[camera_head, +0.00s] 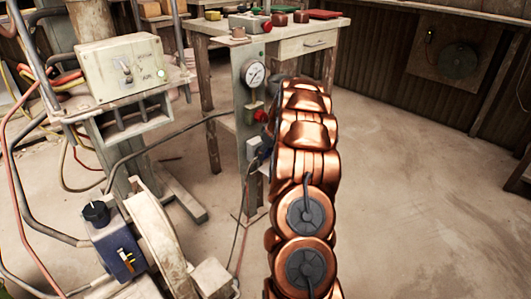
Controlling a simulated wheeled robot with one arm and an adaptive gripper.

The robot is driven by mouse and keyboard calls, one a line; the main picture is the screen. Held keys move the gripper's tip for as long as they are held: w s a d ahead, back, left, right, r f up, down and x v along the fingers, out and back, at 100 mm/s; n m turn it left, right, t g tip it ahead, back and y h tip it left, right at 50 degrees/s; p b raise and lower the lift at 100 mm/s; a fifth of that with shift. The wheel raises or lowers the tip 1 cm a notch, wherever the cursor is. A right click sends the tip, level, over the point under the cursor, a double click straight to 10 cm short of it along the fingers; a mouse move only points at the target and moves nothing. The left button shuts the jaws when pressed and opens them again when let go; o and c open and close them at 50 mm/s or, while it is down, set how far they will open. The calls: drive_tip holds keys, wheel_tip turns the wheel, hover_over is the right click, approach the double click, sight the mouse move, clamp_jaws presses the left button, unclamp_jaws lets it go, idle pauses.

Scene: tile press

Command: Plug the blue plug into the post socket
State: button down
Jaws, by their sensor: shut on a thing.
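The post (247,110) stands left of my copper arm, with a small pale socket box (254,146) on it below the red button. The blue plug (264,157) shows as a small dark-blue patch at the right side of this box. A thin dark cable hangs below it. My gripper (268,147) is mostly hidden behind my arm links; only a dark sliver shows at the plug, and it is shut on it. I cannot tell whether the plug's tip is inside the socket or just in front of it.
The post also carries a gauge (255,73) and a red button (261,115). A wooden workbench (285,47) stands behind. A control box (121,67) and a blue switch box (116,246) with cables crowd the left. Floor to the right is clear.

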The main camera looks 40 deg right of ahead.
drive_tip(key=shift+w, duration=0.4)
idle(0.6)
drive_tip(key=c, duration=0.6)
unclamp_jaws()
drive_tip(key=shift+r, duration=0.1)
drive_tip(key=shift+v, duration=5.9)
drive_tip(key=shift+s, duration=0.1)
